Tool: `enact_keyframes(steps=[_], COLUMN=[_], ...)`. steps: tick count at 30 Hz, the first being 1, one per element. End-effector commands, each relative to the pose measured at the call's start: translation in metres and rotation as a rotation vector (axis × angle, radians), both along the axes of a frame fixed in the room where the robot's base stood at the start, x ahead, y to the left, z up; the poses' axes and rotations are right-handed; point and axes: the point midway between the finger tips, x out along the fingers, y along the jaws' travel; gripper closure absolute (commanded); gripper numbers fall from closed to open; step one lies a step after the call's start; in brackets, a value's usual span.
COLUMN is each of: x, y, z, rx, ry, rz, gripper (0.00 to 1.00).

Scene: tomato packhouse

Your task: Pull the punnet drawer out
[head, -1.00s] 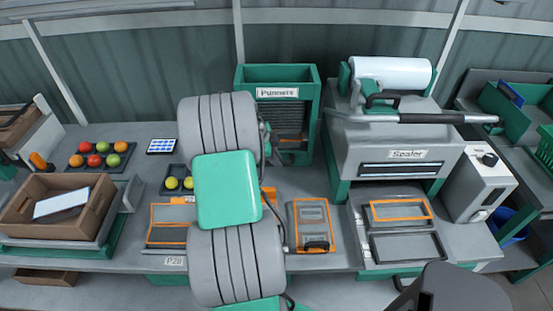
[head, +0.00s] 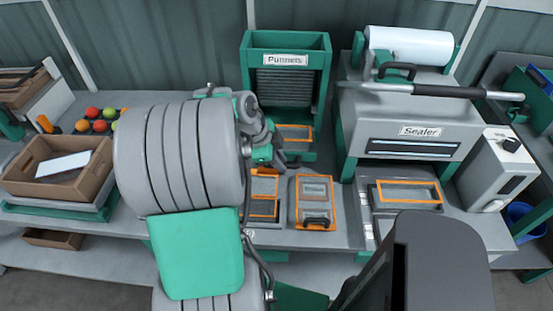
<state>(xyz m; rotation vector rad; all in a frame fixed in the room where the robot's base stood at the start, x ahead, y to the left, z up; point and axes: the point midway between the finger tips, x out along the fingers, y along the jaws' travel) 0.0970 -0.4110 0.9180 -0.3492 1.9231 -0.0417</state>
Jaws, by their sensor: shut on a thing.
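The green punnet dispenser (head: 322,80), labelled "Punnets", stands at the back of the bench with a stack of dark punnets in it. The punnet drawer (head: 297,133) is at its foot, an orange-edged piece in the lower opening. My gripper (head: 288,163) is at the left front of this drawer, shut on the drawer's front. My arm and wrist hide the left side of the drawer and most of the contact, so the exact hold on the handle is not clear.
An orange-edged case (head: 315,202) with a dark handle lies on the bench in front of the dispenser. The sealer (head: 411,140) stands close on the right, with an orange-edged tray (head: 408,193) before it. A brown crate (head: 97,166) is at the left. My arm covers the bench's middle left.

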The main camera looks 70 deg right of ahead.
Motion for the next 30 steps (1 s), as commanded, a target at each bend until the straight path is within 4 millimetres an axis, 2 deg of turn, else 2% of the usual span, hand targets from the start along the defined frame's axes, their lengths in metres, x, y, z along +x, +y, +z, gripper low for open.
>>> enact_keyframes(steps=[1, 8, 17, 27, 30], x=[0.000, 0.001, 0.003, 0.024, 0.027], y=[-0.001, 0.000, 0.001, 0.016, 0.020], z=[0.001, 0.001, 0.004, 0.060, 0.069], rx=[-0.002, -0.001, -0.002, -0.005, -0.002], ry=[-0.001, 0.000, 0.000, 0.000, 0.000], rz=[0.000, 0.003, 0.004, 0.005, 0.004], gripper=[0.81, 0.63, 0.62, 0.62, 0.62])
